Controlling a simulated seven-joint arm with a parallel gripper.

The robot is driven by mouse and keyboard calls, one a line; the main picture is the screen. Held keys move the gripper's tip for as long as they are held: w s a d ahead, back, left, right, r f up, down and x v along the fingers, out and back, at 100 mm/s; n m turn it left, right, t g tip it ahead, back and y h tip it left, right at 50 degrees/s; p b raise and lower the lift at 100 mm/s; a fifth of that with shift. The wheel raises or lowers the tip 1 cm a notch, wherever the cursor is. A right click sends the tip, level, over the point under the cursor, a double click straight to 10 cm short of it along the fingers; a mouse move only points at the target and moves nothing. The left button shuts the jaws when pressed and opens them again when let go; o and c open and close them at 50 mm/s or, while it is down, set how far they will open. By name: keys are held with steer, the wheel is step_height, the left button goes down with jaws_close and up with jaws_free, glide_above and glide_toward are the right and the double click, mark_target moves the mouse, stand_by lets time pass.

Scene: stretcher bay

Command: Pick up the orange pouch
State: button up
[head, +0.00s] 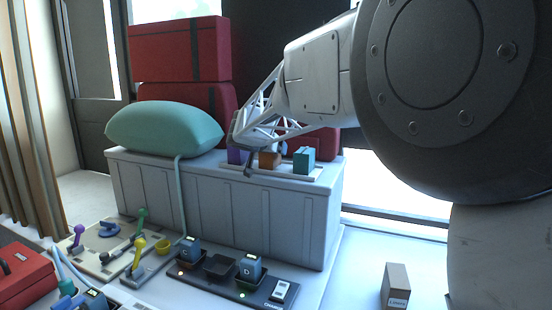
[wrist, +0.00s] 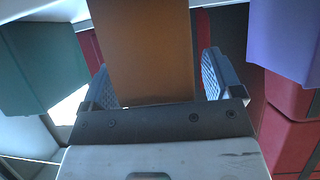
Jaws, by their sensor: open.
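The orange pouch (head: 268,160) is a small boxy block between a purple pouch (head: 236,156) and a teal pouch (head: 304,161). They stand in a row on a pale tray (head: 290,173) on the grey chest. My gripper (head: 265,158) is at the orange pouch, and its arm partly covers the row in the head view. In the wrist view, the orange pouch (wrist: 142,50) shows between my two open fingers (wrist: 160,82), with a narrow gap to the right finger. It is closer to the left finger; I cannot tell whether it touches.
The teal (wrist: 40,65) and purple (wrist: 285,40) pouches flank the fingers closely. A green pillow (head: 165,128) lies left on the grey chest (head: 215,200). Red cases (head: 180,50) stand behind. A charger strip (head: 220,283) and a small brown box (head: 396,285) are in front.

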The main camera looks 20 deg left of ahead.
stand_by(0.5)
steer(key=c, duration=1.1)
steer(key=shift+r, duration=0.15)
steer(key=shift+r, duration=0.4)
steer(key=shift+s+d+r, duration=0.15)
steer(key=shift+s+r, duration=0.05)
steer(key=shift+r, duration=0.5)
steer(key=shift+s+d+r, duration=0.1)
steer(key=shift+s+r, duration=0.1)
steer(key=shift+r, duration=0.45)
steer(key=s+d, duration=0.3)
steer(key=s, duration=0.1)
steer(key=s+d, duration=0.2)
steer(key=s, duration=0.2)
steer(key=s+d+r, duration=0.1)
steer(key=s+d, duration=0.2)
steer(key=s, duration=0.1)
steer(key=shift+s+d+r, duration=0.1)
steer(key=shift+s+d, duration=0.1)
steer(key=shift+d, duration=0.1)
